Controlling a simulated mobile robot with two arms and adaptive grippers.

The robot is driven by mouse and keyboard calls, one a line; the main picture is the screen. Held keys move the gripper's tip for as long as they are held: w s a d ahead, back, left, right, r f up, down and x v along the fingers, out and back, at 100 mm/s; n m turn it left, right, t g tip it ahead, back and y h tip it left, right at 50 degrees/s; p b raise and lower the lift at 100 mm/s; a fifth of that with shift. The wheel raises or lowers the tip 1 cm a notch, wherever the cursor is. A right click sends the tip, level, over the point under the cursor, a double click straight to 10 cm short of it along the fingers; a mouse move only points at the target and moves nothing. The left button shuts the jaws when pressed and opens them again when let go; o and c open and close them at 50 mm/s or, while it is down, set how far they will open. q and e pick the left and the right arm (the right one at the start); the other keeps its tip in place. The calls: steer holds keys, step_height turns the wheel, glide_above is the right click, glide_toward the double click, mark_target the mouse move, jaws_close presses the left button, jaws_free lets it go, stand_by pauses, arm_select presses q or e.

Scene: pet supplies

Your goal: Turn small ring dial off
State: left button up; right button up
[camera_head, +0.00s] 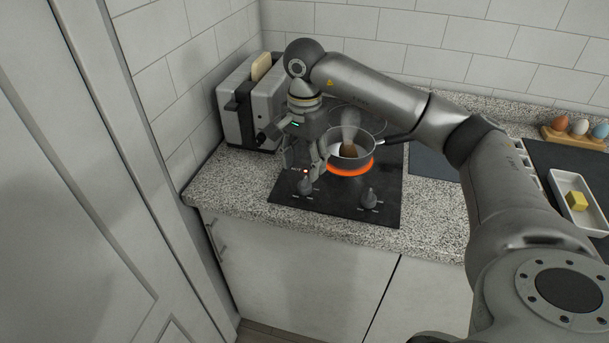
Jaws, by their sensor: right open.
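The black cooktop (336,198) is set in the granite counter. Two dark dials stand near its front edge: the left dial (304,186) and the right dial (369,198). I cannot tell from markings which one is for the small ring. A ring (368,168) glows orange under a small pot (350,150). My right gripper (305,174) comes down from above, pointing at the left dial. It is open, with its fingers at or just above that dial; whether they touch it is unclear. My left gripper is not in view.
A toaster (238,118) with bread stands left of the cooktop, close to my right gripper. The pot's handle (393,139) points right, under my right arm. A white tray (562,182) with a yellow block and an egg holder (570,140) are at the right.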

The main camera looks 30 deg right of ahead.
mark_target(305, 181)
step_height(305, 181, up, 6)
steer(key=shift+s, duration=0.1)
stand_by(0.7)
